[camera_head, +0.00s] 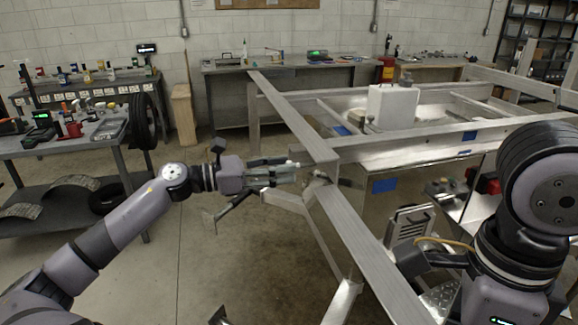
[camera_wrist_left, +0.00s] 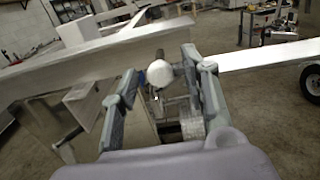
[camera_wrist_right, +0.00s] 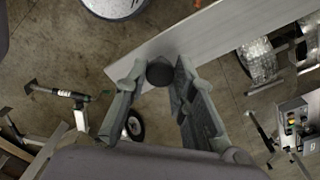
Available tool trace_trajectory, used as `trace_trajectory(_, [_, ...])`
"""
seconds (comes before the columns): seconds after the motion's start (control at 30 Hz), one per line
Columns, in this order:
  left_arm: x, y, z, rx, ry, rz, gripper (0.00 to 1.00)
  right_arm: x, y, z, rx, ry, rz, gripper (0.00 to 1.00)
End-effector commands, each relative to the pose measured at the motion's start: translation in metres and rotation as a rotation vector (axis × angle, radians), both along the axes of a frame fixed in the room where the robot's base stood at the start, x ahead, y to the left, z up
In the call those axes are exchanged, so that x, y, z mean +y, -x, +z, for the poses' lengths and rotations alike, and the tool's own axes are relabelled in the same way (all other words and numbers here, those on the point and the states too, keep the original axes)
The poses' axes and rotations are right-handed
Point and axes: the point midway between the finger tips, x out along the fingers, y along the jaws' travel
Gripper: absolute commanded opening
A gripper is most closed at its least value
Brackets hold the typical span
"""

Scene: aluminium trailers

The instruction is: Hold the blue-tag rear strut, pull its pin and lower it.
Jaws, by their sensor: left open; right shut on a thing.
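My left gripper (camera_head: 290,172) is beside the corner of the aluminium trailer frame (camera_head: 372,235) in the head view. In the left wrist view its fingers are spread either side of a pale round knob (camera_wrist_left: 160,73); I cannot tell whether they touch it. A dark-ended strut (camera_head: 236,210) slopes down below that gripper. A blue tag (camera_head: 384,186) shows on the frame's side; I cannot make out which strut it marks. My right gripper (camera_wrist_right: 159,73) is shut on a dark round end (camera_wrist_right: 160,71) beside an aluminium beam in the right wrist view. The pin is not clearly visible.
A white container (camera_head: 393,105) stands on the trailer. Workbenches with tools stand at the left (camera_head: 62,150) and back (camera_head: 292,67). A jack with a T-shaped handle (camera_wrist_right: 77,97) shows in the right wrist view.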

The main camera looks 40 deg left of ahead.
Motion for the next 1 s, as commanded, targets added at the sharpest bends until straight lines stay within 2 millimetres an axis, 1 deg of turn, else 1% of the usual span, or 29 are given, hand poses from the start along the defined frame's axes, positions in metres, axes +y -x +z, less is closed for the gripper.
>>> trace_trajectory(0.1, [-0.007, -0.010, 0.001, -0.002, 0.001, 0.000, 0.42, 0.000, -0.001, 0.000, -0.001, -0.001, -0.001, 0.00])
trace_trajectory(0.2, [-0.011, -0.015, 0.000, 0.000, 0.001, 0.000, 0.42, 0.000, -0.001, 0.000, -0.001, -0.001, -0.001, 0.00])
trace_trajectory(0.57, [-0.013, -0.019, 0.000, 0.001, 0.002, 0.001, 0.42, 0.000, -0.001, 0.000, -0.002, -0.001, -0.001, 0.00])
trace_trajectory(0.67, [-0.013, -0.018, 0.000, 0.001, 0.002, 0.001, 0.36, 0.000, -0.001, 0.000, -0.002, -0.001, -0.001, 0.00])
trace_trajectory(1.0, [-0.013, -0.018, 0.000, 0.001, 0.002, 0.001, 0.14, 0.000, -0.001, 0.000, -0.002, 0.000, -0.001, 0.00])
